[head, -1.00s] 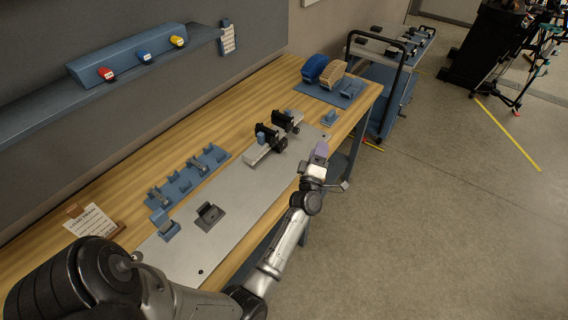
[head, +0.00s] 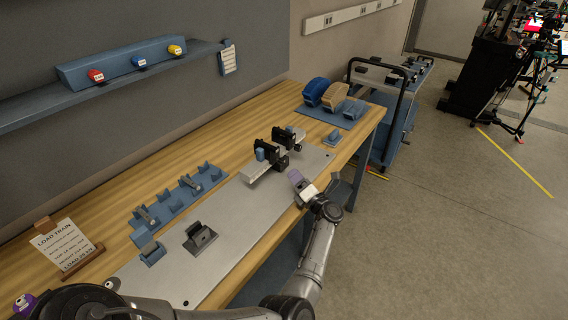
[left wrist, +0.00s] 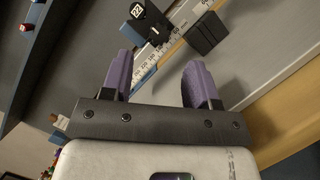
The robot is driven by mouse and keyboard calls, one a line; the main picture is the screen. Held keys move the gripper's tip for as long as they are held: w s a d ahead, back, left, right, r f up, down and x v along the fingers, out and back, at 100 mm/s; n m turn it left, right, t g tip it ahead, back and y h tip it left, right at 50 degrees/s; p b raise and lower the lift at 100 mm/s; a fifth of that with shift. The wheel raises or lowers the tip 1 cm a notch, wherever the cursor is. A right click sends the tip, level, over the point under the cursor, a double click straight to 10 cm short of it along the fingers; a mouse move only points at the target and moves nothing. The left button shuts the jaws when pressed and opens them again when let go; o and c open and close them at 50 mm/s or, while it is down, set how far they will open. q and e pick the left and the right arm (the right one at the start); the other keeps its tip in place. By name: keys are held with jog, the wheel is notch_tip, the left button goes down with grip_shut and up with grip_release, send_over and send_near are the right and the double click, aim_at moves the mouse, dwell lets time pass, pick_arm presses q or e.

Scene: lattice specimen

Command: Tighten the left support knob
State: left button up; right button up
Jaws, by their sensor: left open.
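Two black supports stand on a pale scale rail (head: 252,177) on the grey plate: the left support (head: 268,152), with a blue block at its side, and the right support (head: 290,136). A small dark knob shows low at the right support (head: 297,147); the left support's knob is hard to make out. My left gripper (head: 297,180) has purple fingers and is open and empty, just right of the rail and apart from the supports. In the left wrist view, its fingers (left wrist: 158,82) point toward the graduated rail (left wrist: 175,28), a black part with a white label (left wrist: 138,10) and a black block (left wrist: 206,32).
A dark bracket (head: 200,237) and a blue block (head: 152,252) are at the plate's near end. A blue rack (head: 178,198) lies left of the plate. Coloured arches (head: 333,93) stand at the table's far end, with a cart (head: 386,125) beyond. The plate's middle is clear.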

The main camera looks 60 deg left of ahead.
aim_at(285, 163)
pick_arm(q)
jog(key=x, duration=0.6)
jog(key=shift+a, duration=0.25)
jog(key=shift+a+r, duration=0.2)
jog(key=shift+a, duration=0.45)
jog(key=shift+c, duration=0.2)
